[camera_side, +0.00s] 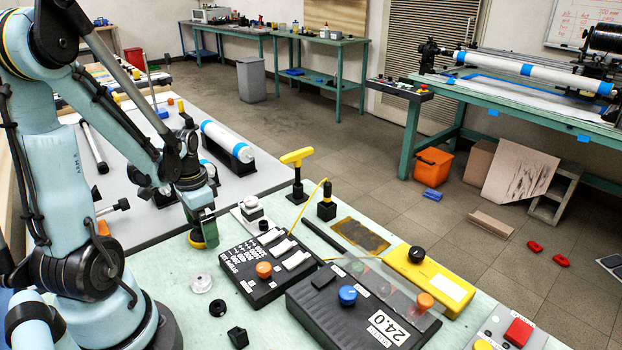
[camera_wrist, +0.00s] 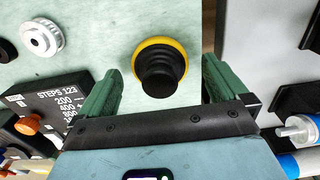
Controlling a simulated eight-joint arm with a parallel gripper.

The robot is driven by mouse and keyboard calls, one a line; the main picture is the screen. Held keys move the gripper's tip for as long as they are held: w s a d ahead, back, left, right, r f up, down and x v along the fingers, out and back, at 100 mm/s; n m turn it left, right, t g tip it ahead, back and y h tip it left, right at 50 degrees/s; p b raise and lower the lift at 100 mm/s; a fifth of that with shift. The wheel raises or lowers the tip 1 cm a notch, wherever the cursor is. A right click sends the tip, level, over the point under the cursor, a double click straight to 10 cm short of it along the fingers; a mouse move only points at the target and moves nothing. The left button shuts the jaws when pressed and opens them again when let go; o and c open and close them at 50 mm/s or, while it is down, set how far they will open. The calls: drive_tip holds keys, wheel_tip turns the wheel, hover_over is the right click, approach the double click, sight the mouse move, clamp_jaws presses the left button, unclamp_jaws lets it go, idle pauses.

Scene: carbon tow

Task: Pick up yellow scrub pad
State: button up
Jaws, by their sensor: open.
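A round yellow-rimmed pad with a stepped black knob on top, which looks like the yellow scrub pad (camera_wrist: 179,47), lies on the pale green bench. It sits between my two green fingers in the wrist view, with a clear gap on each side. In the side view the yellow pad (camera_side: 194,242) shows just below my gripper (camera_side: 203,226), which partly covers it. My gripper (camera_wrist: 158,82) is open and empty, pointing down over the pad. The side view does not show exactly how high the fingertips are above the bench.
A black control box (camera_side: 262,283) with an orange knob and white switches stands close right of the pad. A white pulley (camera_side: 202,283) and small black parts lie in front. A yellow T-handle (camera_side: 297,158) stands behind to the right. A grey table with rollers adjoins the bench.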

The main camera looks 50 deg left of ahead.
drive_tip(key=shift+f, duration=0.35)
drive_tip(key=shift+c, duration=0.5)
drive_tip(key=c, duration=1)
drive_tip(key=shift+r, duration=0.2)
